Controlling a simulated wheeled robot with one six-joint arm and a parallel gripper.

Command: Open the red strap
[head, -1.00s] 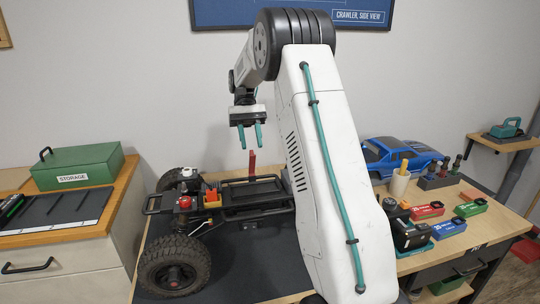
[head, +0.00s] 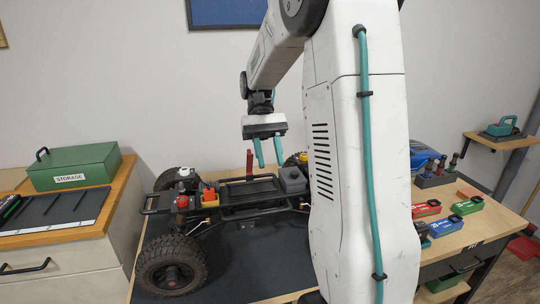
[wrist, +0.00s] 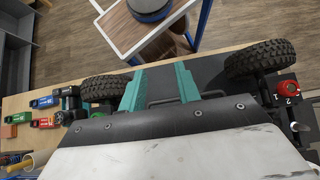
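The red strap (head: 249,162) stands upright as a narrow strip at the far side of the black tray on the crawler chassis (head: 250,192). I cannot make out the strap in the wrist view. My gripper (head: 269,164) hangs above the chassis, just right of the strap in the head view. Its two teal fingers are apart with nothing between them, and they look clear of the strap. The fingers also show in the wrist view (wrist: 160,78), with the chassis partly hidden beneath my wrist.
A grey box (head: 292,179) sits at the right end of the tray. Orange, red and yellow parts (head: 208,196) are at its left end. Large tyres (head: 172,265) flank the chassis. Red, green and blue packs (head: 446,226) lie on the right. A green storage box (head: 75,167) stands left.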

